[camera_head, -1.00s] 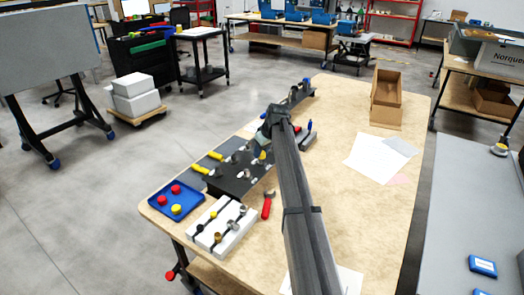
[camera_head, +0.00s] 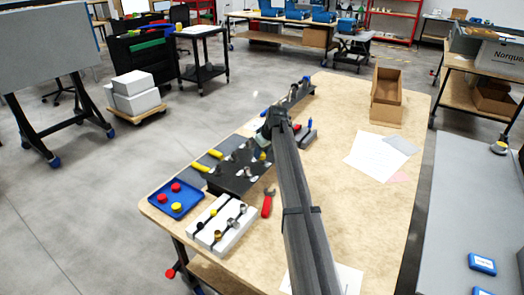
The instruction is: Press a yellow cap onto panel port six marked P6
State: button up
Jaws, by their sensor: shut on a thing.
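My gripper (camera_head: 268,133) is at the far end of my dark arm, over the far right part of the dark panel (camera_head: 226,181). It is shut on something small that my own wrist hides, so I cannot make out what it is. A yellow spot (camera_head: 263,156) shows on the panel just below my gripper; whether it is a fitted cap is too small to tell. Port markings, P6 included, are not readable. A blue tray (camera_head: 186,199) at the near left holds a yellow cap (camera_head: 177,206) and red caps (camera_head: 175,187).
Yellow-handled tools (camera_head: 207,161) lie along the panel's left edge. A white block with fittings (camera_head: 230,236) stands at the near left, with a red-handled wrench (camera_head: 267,204) beside it. A cardboard box (camera_head: 387,97) and papers (camera_head: 378,156) lie right of my arm.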

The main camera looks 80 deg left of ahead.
jog(key=shift+f, duration=0.3)
jog(key=o, duration=1.1)
jog(key=v, duration=1.4)
jog(key=shift+a, duration=0.1)
jog(key=shift+w, duration=0.1)
